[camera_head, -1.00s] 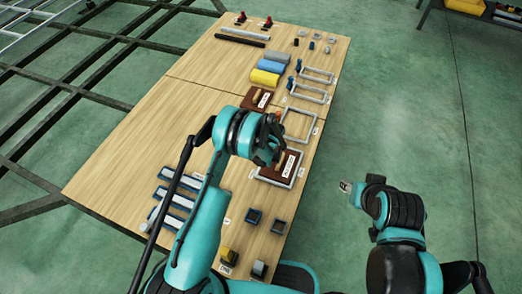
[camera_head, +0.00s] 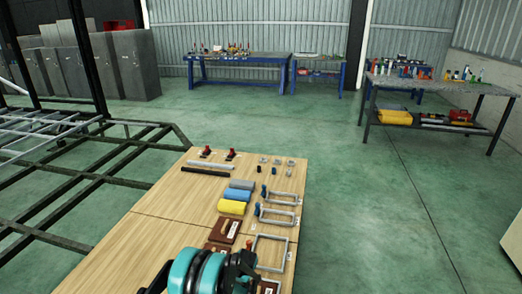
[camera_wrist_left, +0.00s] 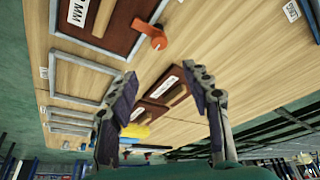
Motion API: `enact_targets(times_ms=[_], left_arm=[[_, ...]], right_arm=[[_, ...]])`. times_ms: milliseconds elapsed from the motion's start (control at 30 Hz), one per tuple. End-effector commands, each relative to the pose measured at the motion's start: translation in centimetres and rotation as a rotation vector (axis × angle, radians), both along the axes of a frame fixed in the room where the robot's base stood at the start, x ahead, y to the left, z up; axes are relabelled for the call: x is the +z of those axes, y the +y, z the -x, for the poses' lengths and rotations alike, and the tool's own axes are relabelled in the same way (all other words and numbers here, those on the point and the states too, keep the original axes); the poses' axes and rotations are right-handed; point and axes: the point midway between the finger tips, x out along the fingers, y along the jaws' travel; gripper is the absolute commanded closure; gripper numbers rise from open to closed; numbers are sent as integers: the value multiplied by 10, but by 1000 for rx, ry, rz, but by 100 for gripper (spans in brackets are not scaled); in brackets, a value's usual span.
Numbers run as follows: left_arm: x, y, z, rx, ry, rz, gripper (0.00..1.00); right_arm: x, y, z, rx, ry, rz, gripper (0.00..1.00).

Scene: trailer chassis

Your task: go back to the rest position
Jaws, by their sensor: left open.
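My left gripper (camera_wrist_left: 160,74) is open in the left wrist view, its two fingers spread with nothing between them. Beyond the fingers lie brown wooden blocks with white labels (camera_wrist_left: 150,108) on the table. In the head view, my left arm's teal and black wrist (camera_head: 205,271) shows at the bottom, above the wooden table (camera_head: 165,215). The gripper's fingertips cannot be made out there. My right gripper is out of view.
Grey rectangular frames (camera_head: 271,251), a yellow roll (camera_head: 232,207) and a blue roll (camera_head: 237,195) lie on the table. An orange part (camera_wrist_left: 150,33) shows in the wrist view. A dark metal chassis (camera_head: 75,180) stands left; green floor (camera_head: 370,220) is clear right.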

Motion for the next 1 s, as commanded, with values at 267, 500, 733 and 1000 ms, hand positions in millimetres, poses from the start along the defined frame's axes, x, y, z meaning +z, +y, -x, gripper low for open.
enact_targets(times_ms=[267, 500, 733, 1000], left_arm=[[113, 14, 20, -111, -21, 11, 51], [204, 29, 64, -223, -51, 12, 51], [267, 42, 123, -324, -88, 6, 51], [309, 54, 202, -436, -137, -15, 51]], right_arm=[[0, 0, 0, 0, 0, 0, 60], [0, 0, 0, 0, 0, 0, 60], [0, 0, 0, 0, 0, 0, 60], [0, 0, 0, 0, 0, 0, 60]])
